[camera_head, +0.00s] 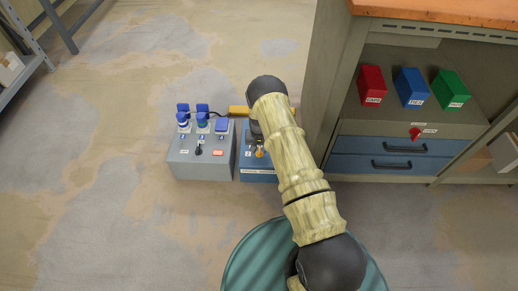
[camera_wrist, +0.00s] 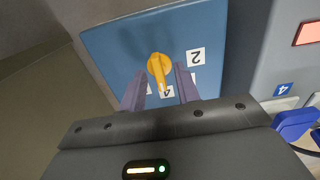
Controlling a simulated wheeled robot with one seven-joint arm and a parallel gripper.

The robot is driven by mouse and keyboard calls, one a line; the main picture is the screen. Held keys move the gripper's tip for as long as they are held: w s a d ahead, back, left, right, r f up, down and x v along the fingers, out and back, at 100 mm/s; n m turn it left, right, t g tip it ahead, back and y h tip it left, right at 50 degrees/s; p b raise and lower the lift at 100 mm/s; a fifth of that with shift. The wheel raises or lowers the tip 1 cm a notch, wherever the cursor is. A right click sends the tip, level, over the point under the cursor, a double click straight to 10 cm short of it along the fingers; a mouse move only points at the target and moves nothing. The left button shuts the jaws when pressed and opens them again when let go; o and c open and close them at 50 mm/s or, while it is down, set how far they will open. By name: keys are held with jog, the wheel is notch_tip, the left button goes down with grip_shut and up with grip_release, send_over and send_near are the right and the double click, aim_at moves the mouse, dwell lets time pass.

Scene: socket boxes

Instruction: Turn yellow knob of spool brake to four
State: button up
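The yellow knob (camera_wrist: 159,68) sits on the face of a blue box (camera_wrist: 115,45) in the wrist view. Its narrow end points down in that picture, toward a label that looks like an upside-down 4 (camera_wrist: 168,92). A label 2 (camera_wrist: 195,57) is to its right; other labels are partly hidden by the fingers. My gripper (camera_wrist: 160,75) is open, with one finger on each side of the knob; contact cannot be told. In the head view the knob (camera_head: 260,152) shows beside my arm, on the blue box (camera_head: 258,176), which my arm partly covers.
A grey box (camera_head: 185,163) with blue plugs, a black knob and a red button stands left of the blue box. A yellow bar (camera_head: 238,110) lies behind. A cabinet (camera_head: 345,128) holding red, blue and green blocks stands right.

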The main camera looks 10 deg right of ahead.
notch_tip(320, 180, up, 17)
jog(key=p, duration=0.7)
jog(key=shift+r, duration=0.1)
jog(key=s+r+n+t+p, duration=0.1)
jog(key=s+r, duration=0.3)
jog(key=r, duration=0.6)
jog(key=s+r, duration=0.5)
jog(key=r, duration=0.5)
jog(key=s+r+n+t+p, duration=0.1)
jog(key=s+r, duration=0.5)
jog(key=s, duration=0.3)
jog(key=s+r+n+t+p, duration=0.1)
jog(key=s+r, duration=0.4)
jog(key=s, duration=0.4)
notch_tip(320, 180, up, 38)
jog(key=p, duration=3.7)
